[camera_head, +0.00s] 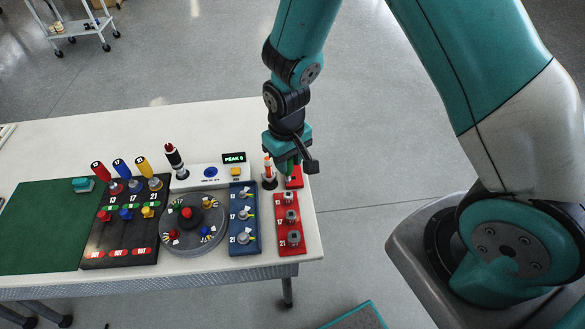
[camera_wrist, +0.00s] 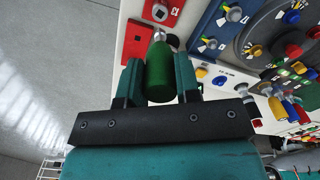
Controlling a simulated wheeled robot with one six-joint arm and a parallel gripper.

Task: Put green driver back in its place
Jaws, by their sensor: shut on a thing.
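The green driver (camera_wrist: 160,72) is between the two fingers of my gripper (camera_wrist: 158,85) in the wrist view, and my gripper is shut on it. Its metal tip points toward a small red plate (camera_wrist: 137,42) with a dark square hole. The tip appears near the plate's edge; I cannot tell whether it touches. In the head view my gripper (camera_head: 291,162) is over the table's right end, just above the small red plate (camera_head: 294,180). The driver is mostly hidden there by the gripper.
The red panel (camera_head: 288,243) with several sockets and the blue panel (camera_head: 244,220) lie in front. An orange-and-white tool (camera_head: 268,172) stands close left of my gripper. Red, blue and yellow drivers (camera_head: 122,168) stand at the black panel. A green mat (camera_head: 38,230) lies left.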

